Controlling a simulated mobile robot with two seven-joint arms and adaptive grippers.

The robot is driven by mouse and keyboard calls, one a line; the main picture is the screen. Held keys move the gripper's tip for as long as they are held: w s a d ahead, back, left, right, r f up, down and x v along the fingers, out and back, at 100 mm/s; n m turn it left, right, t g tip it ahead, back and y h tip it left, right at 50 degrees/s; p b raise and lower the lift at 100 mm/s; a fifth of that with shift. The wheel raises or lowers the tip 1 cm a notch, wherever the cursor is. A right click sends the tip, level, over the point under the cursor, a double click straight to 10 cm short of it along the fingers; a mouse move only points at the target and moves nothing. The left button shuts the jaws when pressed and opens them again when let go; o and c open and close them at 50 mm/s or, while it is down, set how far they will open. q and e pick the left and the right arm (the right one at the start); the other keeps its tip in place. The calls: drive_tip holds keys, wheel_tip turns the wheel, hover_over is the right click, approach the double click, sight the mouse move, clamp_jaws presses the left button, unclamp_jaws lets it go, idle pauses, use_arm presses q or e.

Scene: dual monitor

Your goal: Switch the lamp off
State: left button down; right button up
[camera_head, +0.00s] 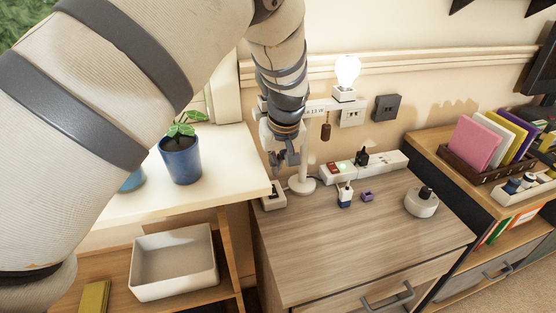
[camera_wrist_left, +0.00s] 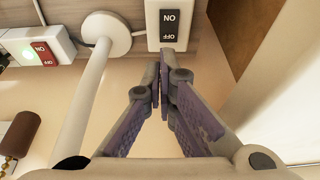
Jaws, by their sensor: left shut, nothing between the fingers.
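A lit bulb (camera_head: 347,70) glows in a white holder (camera_head: 343,94) above the desk. A white lamp stand (camera_head: 302,184) rises from a round base on the desk; it also shows in the left wrist view (camera_wrist_left: 107,36). Beside the base is a white switch box (camera_head: 273,197) with a black rocker (camera_wrist_left: 171,24) marked ON and OFF, inverted in the wrist view. My left gripper (camera_head: 287,160) is shut and empty, its tips (camera_wrist_left: 161,65) close to the switch box; contact cannot be told. A brown pull handle (camera_head: 326,131) hangs on a beaded chain, also in the wrist view (camera_wrist_left: 20,134). My right gripper is out of view.
A power strip (camera_head: 389,161) with a red-and-green switch lies at the desk's back. A small bottle-like item (camera_head: 345,195), a purple piece (camera_head: 368,197) and a round dial (camera_head: 421,203) sit on the desk (camera_head: 350,250). A potted plant (camera_head: 181,160) stands left. The desk front is clear.

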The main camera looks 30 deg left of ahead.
sight(274, 184)
use_arm(q)
drive_tip(key=x, duration=0.6)
drive_tip(key=shift+f+b, duration=0.1)
drive_tip(key=shift+b, duration=0.2)
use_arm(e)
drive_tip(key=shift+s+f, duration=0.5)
use_arm(q)
drive_tip(key=shift+w+a+f+g+h+b, duration=0.15)
drive_tip(key=shift+a+f+g+h+b, duration=0.1)
drive_tip(key=shift+f+g+h+b, duration=0.4)
drive_tip(key=shift+d+r+t+y, duration=0.1)
drive_tip(key=shift+t+y, duration=0.15)
drive_tip(key=shift+p, duration=0.3)
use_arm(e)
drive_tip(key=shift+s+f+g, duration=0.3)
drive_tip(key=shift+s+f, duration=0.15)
use_arm(q)
drive_tip(key=shift+s+d+r+p, duration=0.3)
drive_tip(key=shift+s+d+p, duration=0.1)
drive_tip(key=shift+s+d, duration=0.2)
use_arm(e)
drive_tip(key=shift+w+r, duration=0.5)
